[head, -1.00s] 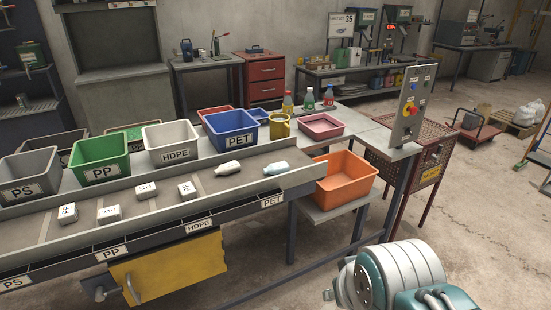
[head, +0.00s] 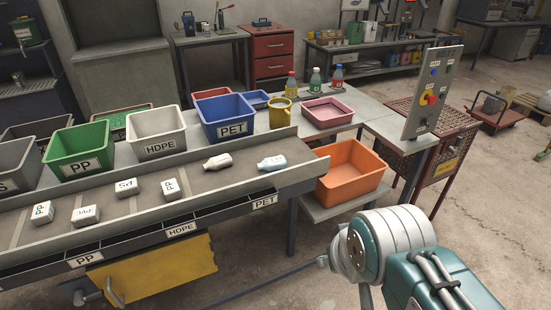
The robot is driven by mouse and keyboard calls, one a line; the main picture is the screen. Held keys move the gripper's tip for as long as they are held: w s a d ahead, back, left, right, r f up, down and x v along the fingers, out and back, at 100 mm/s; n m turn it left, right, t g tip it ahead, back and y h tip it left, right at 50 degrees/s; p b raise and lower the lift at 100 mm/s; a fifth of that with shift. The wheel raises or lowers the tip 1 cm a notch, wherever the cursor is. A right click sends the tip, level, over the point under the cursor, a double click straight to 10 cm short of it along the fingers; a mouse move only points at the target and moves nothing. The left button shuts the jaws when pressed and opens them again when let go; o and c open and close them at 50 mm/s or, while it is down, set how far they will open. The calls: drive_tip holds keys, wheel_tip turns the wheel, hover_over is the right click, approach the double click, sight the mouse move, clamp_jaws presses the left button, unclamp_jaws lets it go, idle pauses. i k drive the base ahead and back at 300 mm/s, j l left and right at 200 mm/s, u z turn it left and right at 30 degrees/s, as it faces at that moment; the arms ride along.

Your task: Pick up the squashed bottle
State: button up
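Two bottles lie on their sides on the grey conveyor belt (head: 105,228). One is a whitish bottle (head: 217,162). At this size I cannot tell for certain which one is squashed. Both lie apart from each other, with nothing touching them from above. My arm shows at the lower right, off the belt; my gripper is not visible.
Several white blocks (head: 125,188) lie further left on the belt. Behind it stand green PP (head: 80,147), white HDPE (head: 157,135) and blue PET (head: 231,117) bins. An orange bin (head: 350,172) sits beyond the belt's right end. A control panel (head: 431,92) stands at right.

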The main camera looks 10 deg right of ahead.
sight(279, 162)
drive_tip(key=i+j, duration=0.1)
drive_tip(key=i, duration=0.6)
drive_tip(key=i+z, duration=0.1)
drive_tip(key=i, duration=0.55)
drive_tip(key=j, duration=0.05)
